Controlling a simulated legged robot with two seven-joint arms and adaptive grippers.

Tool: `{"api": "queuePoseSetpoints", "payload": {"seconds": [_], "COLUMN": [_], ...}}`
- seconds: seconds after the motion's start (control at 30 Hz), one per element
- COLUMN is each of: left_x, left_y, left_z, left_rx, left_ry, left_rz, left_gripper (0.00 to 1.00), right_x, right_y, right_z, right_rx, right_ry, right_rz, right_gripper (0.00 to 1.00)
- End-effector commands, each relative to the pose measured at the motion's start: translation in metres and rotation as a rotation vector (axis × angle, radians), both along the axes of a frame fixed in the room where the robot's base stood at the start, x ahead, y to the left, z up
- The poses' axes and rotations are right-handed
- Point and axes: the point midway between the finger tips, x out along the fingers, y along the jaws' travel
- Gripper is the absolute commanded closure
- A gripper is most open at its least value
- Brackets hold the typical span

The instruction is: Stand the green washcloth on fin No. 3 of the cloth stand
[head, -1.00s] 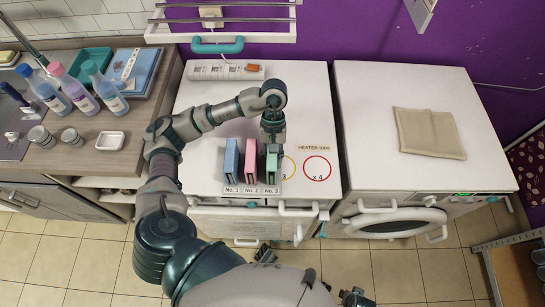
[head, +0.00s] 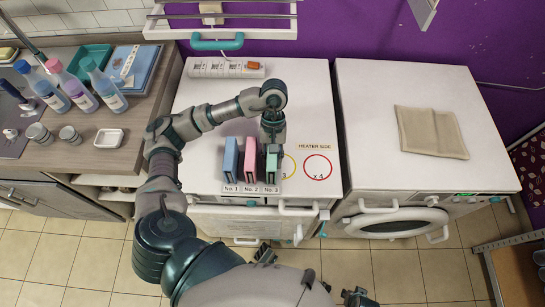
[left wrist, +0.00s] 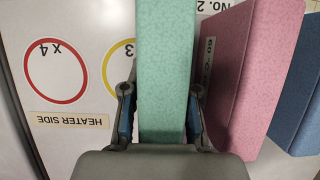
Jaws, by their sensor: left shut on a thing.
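The green washcloth (head: 271,164) stands upright at the No. 3 place of the cloth stand (head: 250,188), the rightmost of the row. My left gripper (head: 272,143) is over its back end, and in the left wrist view the two fingers (left wrist: 161,100) close on both sides of the green cloth (left wrist: 165,60). The pink cloth (head: 249,158) stands at No. 2 and the blue cloth (head: 231,160) at No. 1. The green cloth hides fin No. 3, so I cannot tell how fully it is seated.
A red ring marked x 4 (head: 318,167) and a "HEATER SIDE" label lie right of the stand. A power strip (head: 228,68) and a rail rack (head: 222,28) are behind. A beige cloth (head: 431,132) lies on the right machine. Bottles (head: 103,87) stand on the left counter.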

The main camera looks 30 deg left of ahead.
Motion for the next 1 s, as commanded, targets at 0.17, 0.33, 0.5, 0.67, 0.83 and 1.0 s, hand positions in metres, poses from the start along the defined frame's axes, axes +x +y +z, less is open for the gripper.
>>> {"api": "queuePoseSetpoints", "payload": {"seconds": [0.17, 0.33, 0.5, 0.67, 0.83, 1.0], "left_x": [0.000, 0.000, 0.000, 0.005, 0.017, 0.029], "left_y": [0.000, 0.000, 0.000, 0.002, 0.010, 0.017], "left_z": [-0.001, -0.001, -0.001, 0.009, 0.041, 0.073], "left_rx": [0.000, 0.000, 0.000, 0.000, 0.001, 0.001], "left_ry": [0.000, 0.000, 0.000, -0.001, -0.006, -0.004], "left_rz": [0.000, 0.000, 0.000, 0.001, 0.003, 0.002], "left_gripper": [0.58, 0.42, 0.42, 0.42, 0.42, 0.42], "right_x": [0.000, 0.000, 0.000, 0.000, 0.000, 0.000], "right_y": [0.000, 0.000, 0.000, 0.000, 0.000, 0.000], "right_z": [0.003, 0.003, 0.003, 0.003, 0.003, 0.003], "right_rx": [0.000, 0.000, 0.000, 0.000, 0.000, 0.000], "right_ry": [0.000, 0.000, 0.000, 0.000, 0.000, 0.000], "right_rz": [0.000, 0.000, 0.000, 0.000, 0.000, 0.000], "right_gripper": [0.60, 0.60, 0.60, 0.60, 0.60, 0.60]}}
